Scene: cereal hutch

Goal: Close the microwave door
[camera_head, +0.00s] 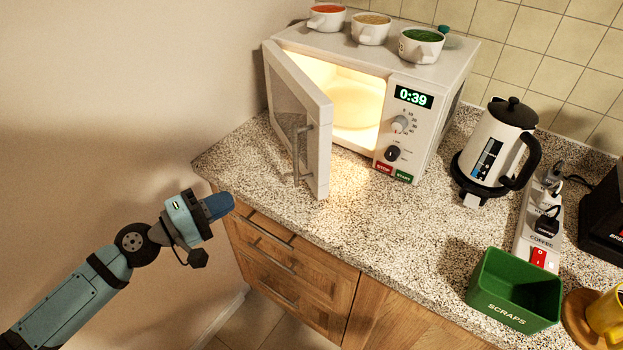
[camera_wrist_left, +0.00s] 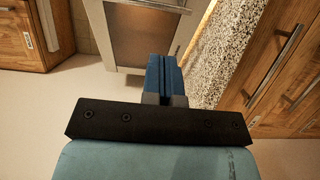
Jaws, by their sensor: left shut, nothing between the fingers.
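A white microwave (camera_head: 440,104) stands on the speckled counter with its inside lit and its display reading 0:39. Its door (camera_head: 318,150) is hinged on the left and stands wide open, swung out toward the front, with a vertical handle (camera_head: 297,155) on its face. My left gripper (camera_head: 222,205) is in front of the counter's left end, left of and lower than the door in the picture, and touches neither. Its blue fingers are shut and empty, and they also show in the left wrist view (camera_wrist_left: 164,78). My right gripper is not in view.
Several items crowd the counter: a kettle (camera_head: 497,145), a power strip (camera_head: 538,232) and a green scraps bin (camera_head: 512,291) to the right. Bowls, including a red-filled one (camera_head: 327,18), sit on the microwave. Wooden drawers (camera_head: 285,265) lie below. The counter before the microwave is clear.

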